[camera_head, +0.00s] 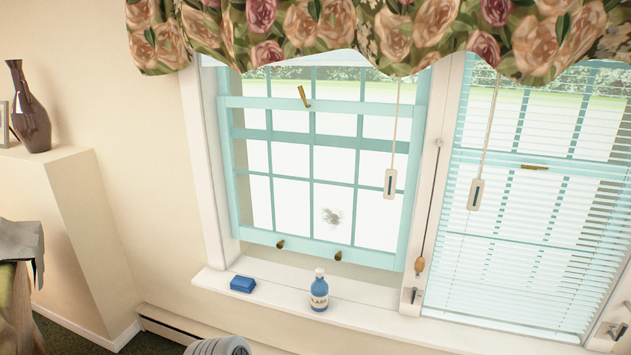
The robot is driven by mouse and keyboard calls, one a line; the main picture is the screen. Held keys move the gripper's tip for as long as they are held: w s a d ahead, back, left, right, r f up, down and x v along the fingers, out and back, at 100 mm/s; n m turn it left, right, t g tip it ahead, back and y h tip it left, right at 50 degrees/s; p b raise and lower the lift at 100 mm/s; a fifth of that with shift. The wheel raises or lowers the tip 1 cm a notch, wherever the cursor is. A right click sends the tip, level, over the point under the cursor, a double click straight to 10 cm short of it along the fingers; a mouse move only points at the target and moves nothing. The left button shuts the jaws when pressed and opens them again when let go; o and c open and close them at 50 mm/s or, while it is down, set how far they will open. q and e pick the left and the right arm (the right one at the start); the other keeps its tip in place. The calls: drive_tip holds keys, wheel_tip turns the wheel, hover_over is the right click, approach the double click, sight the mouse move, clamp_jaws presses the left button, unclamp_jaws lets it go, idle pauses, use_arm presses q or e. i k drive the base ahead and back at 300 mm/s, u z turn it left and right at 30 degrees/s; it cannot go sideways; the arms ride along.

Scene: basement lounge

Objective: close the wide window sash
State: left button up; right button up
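The wide window sash (322,249) is the teal-framed, multi-pane sash in the left window. Its top rail carries a brass latch (304,98) and sits above another teal rail (330,140) seen behind the glass. Its bottom rail has two brass lifts, one left (281,244) and one right (338,256). A pale strip shows between the bottom rail and the white sill (275,288), so the sash appears raised. Neither gripper is in view; only a grey rounded piece, seemingly part of my arm, shows at the bottom edge.
A blue sponge-like block (243,284) and a blue labelled bottle (319,291) stand on the sill below the sash. A blind cord with a white tag (390,183) hangs before the glass. A floral valance (360,35) covers the top. The right window has lowered blinds (520,240).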

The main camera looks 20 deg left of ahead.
sight(388, 260)
drive_tip(key=z, duration=0.25)
drive_tip(key=i, duration=1.9)
drive_tip(key=u, duration=0.4)
